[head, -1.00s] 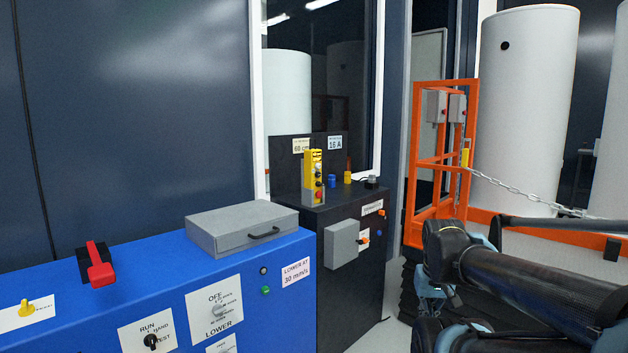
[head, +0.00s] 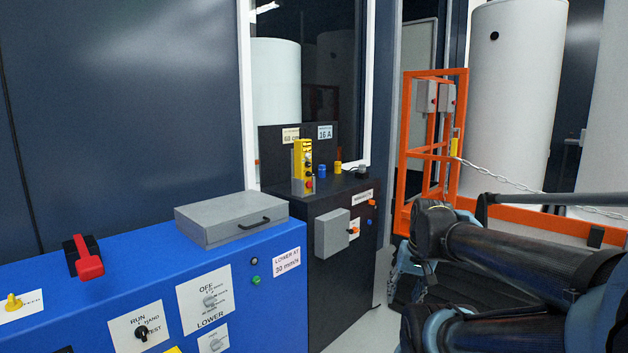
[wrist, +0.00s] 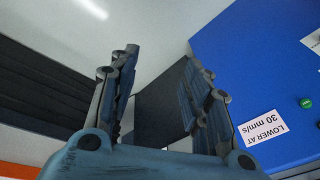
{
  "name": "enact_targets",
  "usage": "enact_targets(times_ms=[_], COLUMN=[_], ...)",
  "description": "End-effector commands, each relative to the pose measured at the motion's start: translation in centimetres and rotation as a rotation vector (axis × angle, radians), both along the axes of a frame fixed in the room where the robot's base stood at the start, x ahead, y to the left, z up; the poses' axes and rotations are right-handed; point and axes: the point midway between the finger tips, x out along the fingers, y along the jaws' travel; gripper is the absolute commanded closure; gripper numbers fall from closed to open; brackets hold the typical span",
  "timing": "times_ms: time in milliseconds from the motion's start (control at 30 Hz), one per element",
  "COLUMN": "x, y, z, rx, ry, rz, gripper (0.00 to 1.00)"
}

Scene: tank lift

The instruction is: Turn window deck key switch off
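The dark deck (head: 337,274) under the window carries a yellow control box (head: 303,163), blue and yellow knobs, and a small grey and black piece (head: 362,171) on its top. Its front has a grey box (head: 332,234), small labels and orange knobs (head: 371,202). Which of these is the key switch is too small to tell. My gripper (wrist: 162,62) is open and empty in the wrist view, its fingers apart, beside the blue console. In the head view my arm is at the right, and the gripper is mostly hidden behind it, low and right of the deck.
The blue console (head: 110,286) fills the lower left, with a red lever (head: 88,258), rotary switches and a grey case (head: 232,218). An orange frame (head: 402,190) with a chain (head: 510,184) and white tanks (head: 517,95) stand behind my arm. A strip of floor shows right of the deck.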

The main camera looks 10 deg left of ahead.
Motion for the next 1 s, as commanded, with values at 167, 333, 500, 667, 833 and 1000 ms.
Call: enact_targets(times_ms=[167, 333, 500, 667, 833, 1000], x=[4.5, 8.8, 13.3, 17.7, 22.5, 27.2], y=[3.6, 6.8, 9.6, 11.8, 13.6, 14.9], z=[2.5, 4.9, 7.3, 9.6, 11.9, 13.9], rx=[0.201, 0.401, 0.604, 0.795, 0.998, 1.196], ry=[-0.015, -0.003, 0.035, 0.092, 0.178, 0.294], rz=[-0.166, -0.33, -0.491, -0.642, -0.796, -0.943], gripper=[0.56, 0.56, 0.56, 0.56, 0.56, 0.56])
